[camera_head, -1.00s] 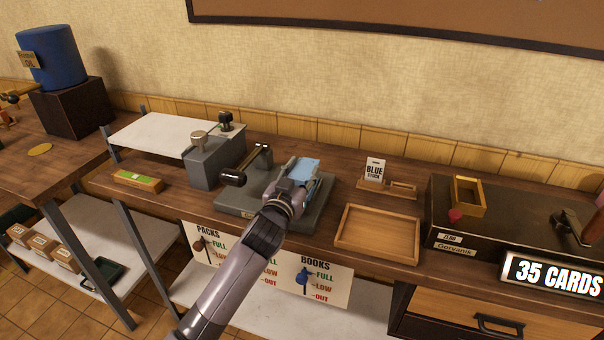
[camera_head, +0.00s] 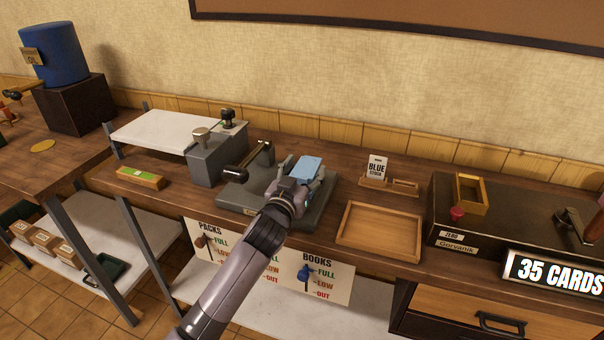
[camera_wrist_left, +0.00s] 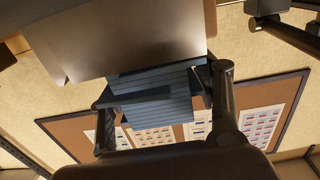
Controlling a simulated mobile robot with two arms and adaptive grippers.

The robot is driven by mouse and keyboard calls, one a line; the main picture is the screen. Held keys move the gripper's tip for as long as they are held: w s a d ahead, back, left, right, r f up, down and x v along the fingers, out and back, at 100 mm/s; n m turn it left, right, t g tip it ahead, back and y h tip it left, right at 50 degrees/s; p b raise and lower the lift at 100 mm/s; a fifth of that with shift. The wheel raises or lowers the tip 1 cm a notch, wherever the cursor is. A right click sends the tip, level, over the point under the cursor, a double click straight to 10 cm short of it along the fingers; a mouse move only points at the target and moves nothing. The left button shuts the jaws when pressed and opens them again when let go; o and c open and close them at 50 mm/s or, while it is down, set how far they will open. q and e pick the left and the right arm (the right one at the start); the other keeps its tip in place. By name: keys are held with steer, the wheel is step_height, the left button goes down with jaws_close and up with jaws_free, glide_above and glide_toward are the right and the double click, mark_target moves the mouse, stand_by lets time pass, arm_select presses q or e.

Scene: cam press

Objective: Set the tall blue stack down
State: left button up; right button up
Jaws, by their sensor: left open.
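The blue stack (camera_head: 307,167) lies on the grey bed of the press (camera_head: 235,194), at its right part. In the left wrist view it shows as several blue layers (camera_wrist_left: 150,104), with one layer jutting out to the left. A grey slab (camera_wrist_left: 130,40) lies against its end there. My left gripper (camera_head: 303,178) is open, with one finger on either side of the stack. In the wrist view the right finger is close to the stack's edge; whether it touches, I cannot tell. My right gripper is not in view.
The press's dark-handled lever (camera_head: 240,172) stands just left of the gripper. An empty wooden tray (camera_head: 378,232) and a "BLUE STOCK" holder (camera_head: 377,168) are to the right. A green-topped block (camera_head: 140,178) lies at the left.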

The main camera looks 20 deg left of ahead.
arm_select(q)
steer(key=s+b, duration=0.1)
steer(key=s, duration=1.1)
steer(key=shift+a+r, duration=0.15)
steer(key=shift+a, duration=0.05)
